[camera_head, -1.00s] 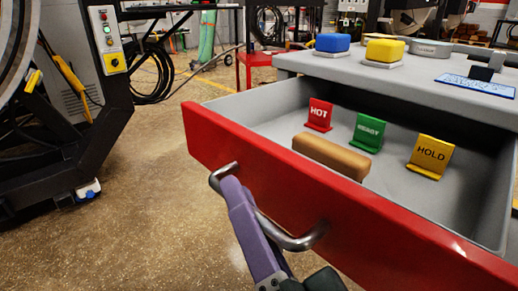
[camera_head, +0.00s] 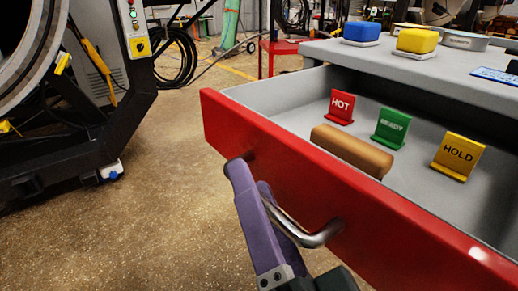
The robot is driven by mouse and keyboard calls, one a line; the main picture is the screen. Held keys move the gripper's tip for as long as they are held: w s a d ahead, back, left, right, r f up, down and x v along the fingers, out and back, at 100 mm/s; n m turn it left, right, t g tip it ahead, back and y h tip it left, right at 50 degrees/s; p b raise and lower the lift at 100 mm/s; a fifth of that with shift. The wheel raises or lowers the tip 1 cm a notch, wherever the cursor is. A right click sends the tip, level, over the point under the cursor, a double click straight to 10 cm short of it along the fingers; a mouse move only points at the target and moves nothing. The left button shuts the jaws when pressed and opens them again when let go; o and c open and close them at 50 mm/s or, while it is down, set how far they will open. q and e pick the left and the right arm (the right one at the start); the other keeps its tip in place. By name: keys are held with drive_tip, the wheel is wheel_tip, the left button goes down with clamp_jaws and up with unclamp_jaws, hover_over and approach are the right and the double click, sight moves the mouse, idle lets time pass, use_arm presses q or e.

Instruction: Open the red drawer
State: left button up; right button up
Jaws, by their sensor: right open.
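The red drawer (camera_head: 300,165) stands pulled out from the grey workbench (camera_head: 440,78), its grey inside in view. Its curved metal handle (camera_head: 322,236) is on the red front. My right gripper (camera_head: 247,180) is at the handle, with purple fingers that are open. One finger is outside the handle bar and the other is partly hidden near it; I cannot tell whether they touch the bar. Inside the drawer are a brown block (camera_head: 352,150), a red HOT sign (camera_head: 341,107), a green READY sign (camera_head: 391,128) and a yellow HOLD sign (camera_head: 458,158). My left gripper is not in view.
A blue block (camera_head: 361,32) and a yellow block (camera_head: 418,41) sit on the bench top. A black-framed machine (camera_head: 130,90) stands at the left. The speckled floor (camera_head: 160,210) between it and the drawer is clear.

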drive_tip(key=p+v, duration=0.1)
drive_tip(key=v, duration=0.9)
